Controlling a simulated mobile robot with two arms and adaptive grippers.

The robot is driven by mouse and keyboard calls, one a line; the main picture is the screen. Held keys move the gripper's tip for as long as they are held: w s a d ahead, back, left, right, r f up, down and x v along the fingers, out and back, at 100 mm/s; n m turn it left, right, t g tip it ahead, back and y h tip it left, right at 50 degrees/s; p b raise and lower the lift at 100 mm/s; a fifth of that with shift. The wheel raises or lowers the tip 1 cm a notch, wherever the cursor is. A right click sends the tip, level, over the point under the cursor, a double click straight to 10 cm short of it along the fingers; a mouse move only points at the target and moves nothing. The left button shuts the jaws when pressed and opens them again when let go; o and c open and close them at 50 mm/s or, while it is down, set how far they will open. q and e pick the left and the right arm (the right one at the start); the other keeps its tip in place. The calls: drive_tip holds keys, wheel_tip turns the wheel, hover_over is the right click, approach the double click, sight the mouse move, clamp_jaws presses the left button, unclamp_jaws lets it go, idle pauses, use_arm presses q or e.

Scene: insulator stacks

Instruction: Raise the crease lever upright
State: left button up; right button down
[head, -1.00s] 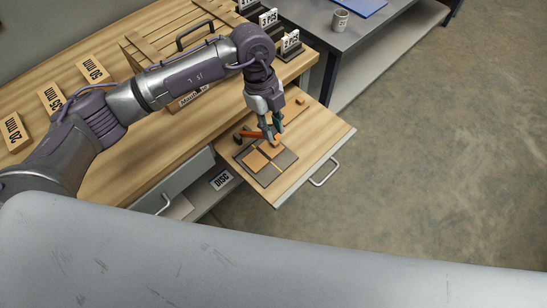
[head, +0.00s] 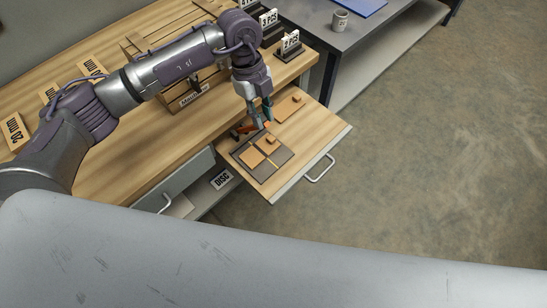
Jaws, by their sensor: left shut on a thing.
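The crease lever (head: 243,129) is the small orange-red bar at the back edge of the dark creasing plate (head: 284,154) on the pulled-out board. It looks low and short, partly hidden by my gripper, so its exact tilt is hard to tell. My left gripper (head: 259,123) points down at the lever's right end and is shut on it. A tan square piece (head: 252,157) lies on the plate, with a small wooden block (head: 271,139) nearby. My right gripper is not in view.
The pull-out board (head: 313,143) has a metal handle (head: 320,168) at its front. A flat tan strip with a knob (head: 291,106) lies behind the plate.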

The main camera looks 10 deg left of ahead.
use_arm(q)
drive_tip(key=shift+w+a+r, duration=0.1)
drive_tip(key=shift+w+a, duration=0.05)
drive_tip(key=shift+w+a+r, duration=0.15)
drive_tip(key=shift+w+a, duration=0.2)
drive_tip(key=shift+a, duration=0.15)
drive_tip(key=shift+w+a+r, duration=0.15)
drive_tip(key=shift+w+a, duration=0.15)
drive_tip(key=shift+a, duration=0.15)
drive_tip(key=o, duration=0.9)
drive_tip(key=shift+c, duration=0.2)
drive_tip(key=shift+s+d+r+p, duration=0.45)
drive_tip(key=shift+d+r+p, duration=0.15)
drive_tip(key=shift+r+p, duration=0.1)
drive_tip(key=s+d+r+p, duration=0.2)
drive_tip(key=d+r+p, duration=0.1)
drive_tip(key=shift+s+d+r, duration=0.1)
drive_tip(key=shift+s+d, duration=0.15)
drive_tip(key=shift+s, duration=0.05)
